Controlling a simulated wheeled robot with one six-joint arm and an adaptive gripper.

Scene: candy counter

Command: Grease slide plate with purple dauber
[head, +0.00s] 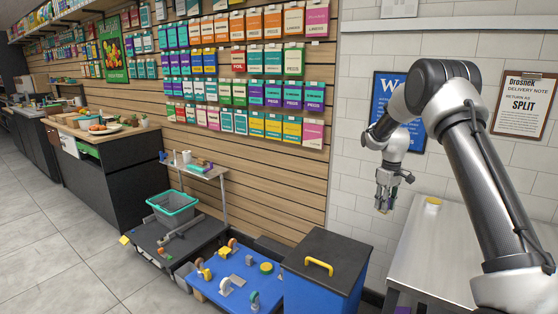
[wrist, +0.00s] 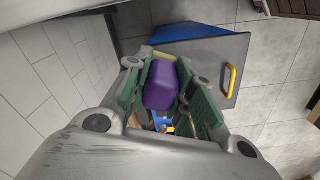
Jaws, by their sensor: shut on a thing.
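My gripper (head: 384,200) hangs in the air at the end of my arm, in front of the tiled wall and left of the steel counter. In the wrist view my gripper (wrist: 160,82) is shut on the purple dauber (wrist: 161,86), a rounded purple block between its green finger pads. Its lower part is partly hidden by the fingers. A small grey plate (head: 237,281) lies on the blue bench top (head: 212,290), well below and left of my gripper. I cannot tell whether it is the slide plate.
A blue box with a dark lid (head: 343,250) and yellow handle (head: 319,267) stands right of the blue bench. A grey basket with teal rim (head: 173,208) sits on a dark table. Floor at left is clear.

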